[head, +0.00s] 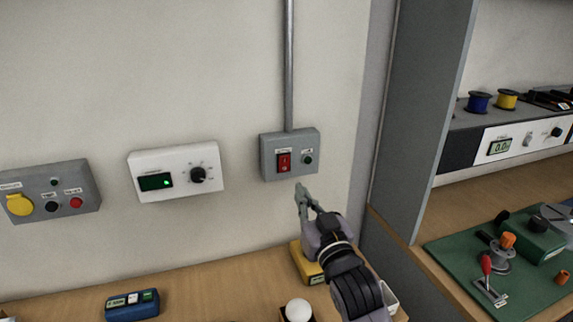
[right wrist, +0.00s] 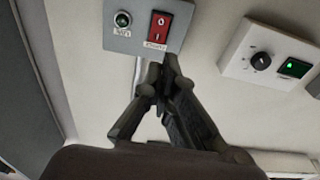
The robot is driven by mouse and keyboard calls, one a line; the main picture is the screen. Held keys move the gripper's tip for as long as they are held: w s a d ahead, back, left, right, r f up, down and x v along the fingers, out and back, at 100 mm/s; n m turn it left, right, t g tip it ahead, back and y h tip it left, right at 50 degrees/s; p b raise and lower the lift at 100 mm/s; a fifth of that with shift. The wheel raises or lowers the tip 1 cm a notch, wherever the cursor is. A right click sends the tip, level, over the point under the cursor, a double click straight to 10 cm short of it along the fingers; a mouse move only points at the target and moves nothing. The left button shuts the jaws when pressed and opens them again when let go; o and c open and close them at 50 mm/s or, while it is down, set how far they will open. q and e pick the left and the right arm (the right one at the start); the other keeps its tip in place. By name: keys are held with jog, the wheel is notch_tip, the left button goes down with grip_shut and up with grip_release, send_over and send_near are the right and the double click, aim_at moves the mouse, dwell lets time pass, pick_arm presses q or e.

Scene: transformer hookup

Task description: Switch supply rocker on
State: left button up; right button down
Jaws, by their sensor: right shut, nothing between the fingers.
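The supply rocker (head: 284,162) is a red switch on a grey wall box (head: 270,145), with a small dark green lamp (head: 308,160) to its right. In the right wrist view the rocker (right wrist: 160,26) shows its O and I marks, and the green lamp (right wrist: 123,19) sits beside it. My right gripper (head: 301,188) is shut and empty, with its fingertips just below the box. In the right wrist view its tips (right wrist: 166,62) point toward the rocker's label edge; I cannot tell whether they touch the box. My left gripper is out of view.
A white panel (head: 210,160) with a lit green display and knob is on the wall to the left. A grey panel (head: 90,195) with a yellow socket is farther left. A yellow device (head: 306,262) stands below my gripper; a blue device (head: 132,305) lies on the bench.

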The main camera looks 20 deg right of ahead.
jog(key=p, duration=0.1)
send_near(283, 160)
jog(key=w, duration=0.4)
jog(key=w+r+p, duration=0.1)
jog(key=shift+w, duration=0.4)
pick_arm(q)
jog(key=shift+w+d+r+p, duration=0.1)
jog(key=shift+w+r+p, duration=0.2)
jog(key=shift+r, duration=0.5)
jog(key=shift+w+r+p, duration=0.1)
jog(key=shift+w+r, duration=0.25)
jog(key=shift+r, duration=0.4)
pick_arm(e)
jog(key=shift+w+a, duration=0.1)
jog(key=shift+w, duration=0.55)
